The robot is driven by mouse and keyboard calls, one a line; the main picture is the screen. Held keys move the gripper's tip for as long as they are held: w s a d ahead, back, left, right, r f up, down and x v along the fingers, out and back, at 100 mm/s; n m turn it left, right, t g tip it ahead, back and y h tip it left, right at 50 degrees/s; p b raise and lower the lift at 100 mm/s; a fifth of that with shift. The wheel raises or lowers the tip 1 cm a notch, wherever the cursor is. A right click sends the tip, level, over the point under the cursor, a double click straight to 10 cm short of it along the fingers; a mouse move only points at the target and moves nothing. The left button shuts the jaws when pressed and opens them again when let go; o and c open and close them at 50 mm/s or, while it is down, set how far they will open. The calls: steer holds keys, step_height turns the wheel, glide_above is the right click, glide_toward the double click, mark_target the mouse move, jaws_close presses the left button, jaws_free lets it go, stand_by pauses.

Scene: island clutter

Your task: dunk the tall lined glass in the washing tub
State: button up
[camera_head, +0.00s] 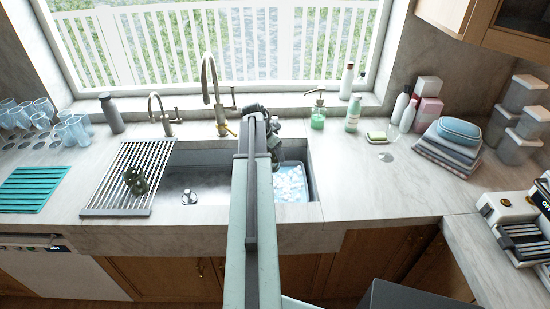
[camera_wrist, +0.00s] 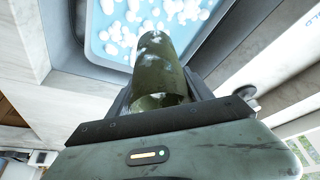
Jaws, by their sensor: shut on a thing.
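The tall lined glass (camera_wrist: 158,62) shows in the wrist view as a greenish, see-through cylinder. My gripper (camera_wrist: 160,92) is shut on it, with one jaw on each side. My arm hides part of the tub and most of the glass there. I cannot tell whether the glass touches the water.
The sink (camera_head: 200,179) has a drying rack (camera_head: 110,190) over its left side. Taps (camera_head: 210,85) stand behind it. A green soap bottle (camera_head: 318,117) stands behind the right rim. Several blue glasses (camera_head: 72,132) stand far left. The counter right of the sink is clear near the front.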

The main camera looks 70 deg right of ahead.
steer(key=shift+a+r, duration=0.1)
steer(key=shift+a, duration=0.05)
steer(key=shift+f+b, duration=0.6)
step_height(320, 180, down, 12)
steer(key=b, duration=1.2)
steer(key=shift+f, duration=0.15)
steer(key=shift+w+f+b, duration=0.1)
steer(key=shift+f+b, duration=2)
steer(key=shift+b, duration=0.15)
steer(key=shift+a, duration=0.65)
steer(key=shift+d, duration=0.1)
